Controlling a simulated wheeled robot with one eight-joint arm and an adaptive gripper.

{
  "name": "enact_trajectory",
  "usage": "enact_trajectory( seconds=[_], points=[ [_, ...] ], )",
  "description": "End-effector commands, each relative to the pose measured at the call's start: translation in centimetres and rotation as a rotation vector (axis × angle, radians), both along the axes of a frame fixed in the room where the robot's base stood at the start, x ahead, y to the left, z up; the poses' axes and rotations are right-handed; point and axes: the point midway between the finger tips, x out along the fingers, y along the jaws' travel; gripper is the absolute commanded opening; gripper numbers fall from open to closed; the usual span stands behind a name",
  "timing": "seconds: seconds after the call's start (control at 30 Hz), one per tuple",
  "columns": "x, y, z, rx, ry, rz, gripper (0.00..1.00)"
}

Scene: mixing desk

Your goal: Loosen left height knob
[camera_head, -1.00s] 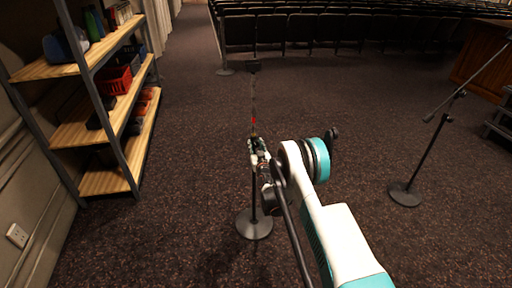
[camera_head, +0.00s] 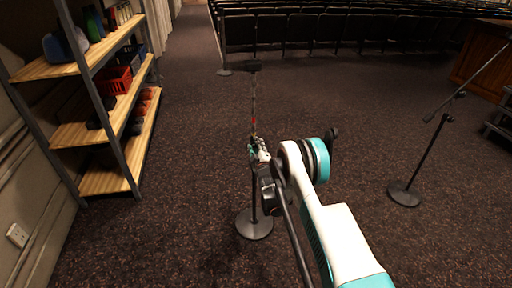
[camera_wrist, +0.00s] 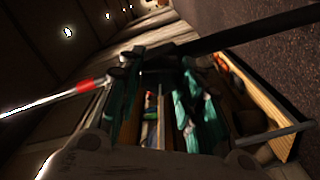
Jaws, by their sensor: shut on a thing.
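The left stand has a round dark base (camera_head: 254,224) and an upright pole on the carpet. My gripper (camera_head: 256,146) is at the pole's upper part, just below a red band (camera_head: 253,122). In the wrist view the teal fingers of my gripper (camera_wrist: 158,72) reach to a dark fitting (camera_wrist: 150,50) at the pole and are shut on the left height knob there. The knob itself is mostly hidden by the fingers. A pale rod with a red band (camera_wrist: 84,86) runs off left, and a dark rod (camera_wrist: 255,28) runs off right.
A shelf unit (camera_head: 112,140) with a red crate (camera_head: 116,80) stands at the left wall. Another microphone stand (camera_head: 405,193) is to the right. Rows of seats (camera_head: 330,28) are at the back. The carpet between is clear.

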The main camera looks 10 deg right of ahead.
Motion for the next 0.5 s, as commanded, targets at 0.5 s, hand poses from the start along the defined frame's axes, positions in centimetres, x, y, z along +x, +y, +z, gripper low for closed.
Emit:
enact_trajectory(
  seconds=[0.5],
  points=[
    [-0.07, 0.04, -0.15, -0.303, 0.002, 0.000, 0.10]
  ],
)
